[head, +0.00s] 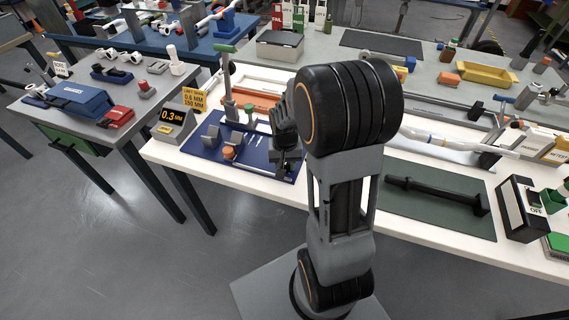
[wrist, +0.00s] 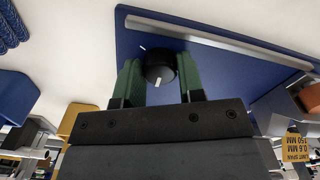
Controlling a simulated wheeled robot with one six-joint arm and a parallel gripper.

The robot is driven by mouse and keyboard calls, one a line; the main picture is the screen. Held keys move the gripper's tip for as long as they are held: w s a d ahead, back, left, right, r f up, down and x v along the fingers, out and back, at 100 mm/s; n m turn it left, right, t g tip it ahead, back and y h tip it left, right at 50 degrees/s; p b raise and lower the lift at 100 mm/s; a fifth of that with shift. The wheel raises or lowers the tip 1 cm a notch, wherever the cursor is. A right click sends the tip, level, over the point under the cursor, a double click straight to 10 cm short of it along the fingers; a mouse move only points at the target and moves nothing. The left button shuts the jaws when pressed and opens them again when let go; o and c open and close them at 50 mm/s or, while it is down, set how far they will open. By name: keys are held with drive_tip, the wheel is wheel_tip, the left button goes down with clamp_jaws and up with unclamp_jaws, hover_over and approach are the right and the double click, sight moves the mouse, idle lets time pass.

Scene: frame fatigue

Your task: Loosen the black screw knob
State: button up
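The black screw knob (wrist: 160,66) shows in the wrist view, round, with a white mark on its face, against a blue plate (wrist: 215,75). My gripper (wrist: 161,75) has a green finger on each side of the knob. Both fingers appear to touch its sides, with no clear gap. In the head view my gripper (head: 287,165) is low over the right part of the blue fixture plate (head: 257,160), and the knob is hidden there by my gripper and arm.
A 0.3 display (head: 172,116) and a yellow limit sign (head: 195,99) sit at the table's left. A dark bar (head: 436,193) lies on a green mat to the right.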

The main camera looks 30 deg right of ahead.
sight(285, 165)
drive_tip(key=o, duration=0.4)
drive_tip(key=shift+o, duration=0.2)
drive_tip(key=shift+r, duration=0.1)
wheel_tip(285, 165, up, 14)
drive_tip(key=p, duration=0.1)
drive_tip(key=shift+f, duration=0.2)
idle(0.5)
drive_tip(key=s+a+r+n+t+p, duration=0.3)
drive_tip(key=s+a+r+n, duration=0.1)
drive_tip(key=s+a, duration=0.4)
drive_tip(key=shift+s+a+r+n+t+p, duration=0.35)
drive_tip(key=shift+s+n, duration=0.15)
drive_tip(key=shift+s, duration=0.6)
